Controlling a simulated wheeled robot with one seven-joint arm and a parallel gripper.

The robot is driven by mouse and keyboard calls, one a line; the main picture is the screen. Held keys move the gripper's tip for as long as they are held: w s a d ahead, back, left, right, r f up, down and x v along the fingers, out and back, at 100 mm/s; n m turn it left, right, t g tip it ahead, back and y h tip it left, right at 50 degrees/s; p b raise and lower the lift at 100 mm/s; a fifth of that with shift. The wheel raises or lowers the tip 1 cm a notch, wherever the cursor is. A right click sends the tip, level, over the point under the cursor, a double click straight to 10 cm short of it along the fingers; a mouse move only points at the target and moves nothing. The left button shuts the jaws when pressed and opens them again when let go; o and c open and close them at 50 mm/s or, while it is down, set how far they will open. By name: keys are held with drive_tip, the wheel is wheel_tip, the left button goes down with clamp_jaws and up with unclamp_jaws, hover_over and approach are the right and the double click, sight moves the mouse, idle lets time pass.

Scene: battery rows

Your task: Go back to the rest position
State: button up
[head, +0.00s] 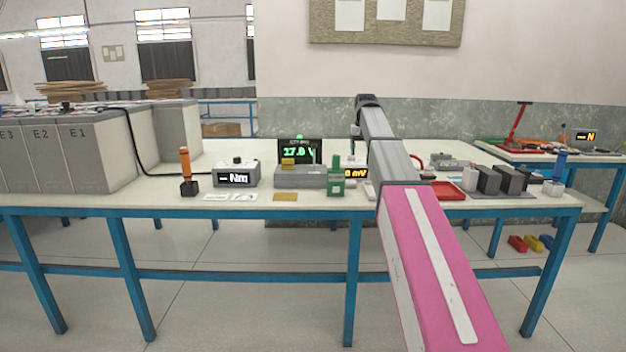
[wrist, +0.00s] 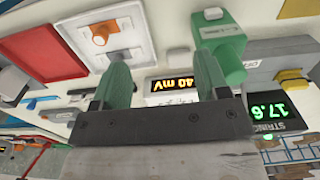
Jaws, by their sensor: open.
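My arm reaches forward over the bench (head: 110,199) in the head view, and its wrist end is above the middle of the tabletop. My gripper (wrist: 161,63) shows in the wrist view with its two green fingers apart and nothing between them. Its fingers are mostly hidden behind my arm in the head view. Below the fingers are a meter with an orange mV reading (wrist: 172,87) and a green block-shaped device (wrist: 225,45). The gripper appears clear of both.
A torque display (head: 236,174), an orange-handled tool (head: 185,167), a green-digit screen (head: 299,150) and a green device (head: 336,172) stand left of my arm. A red tray (head: 447,191) and dark blocks (head: 488,180) stand right. Grey battery cells (head: 75,150) fill the left end.

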drive_tip(key=s+f, duration=0.1)
drive_tip(key=f, duration=0.3)
drive_tip(key=s+f, duration=0.2)
drive_tip(key=f, duration=0.2)
drive_tip(key=s+f, duration=0.1)
drive_tip(key=f, duration=0.3)
drive_tip(key=shift+s+f, duration=0.4)
drive_tip(key=s+f, duration=2.9)
drive_tip(key=f, duration=0.2)
drive_tip(key=shift+f, duration=0.2)
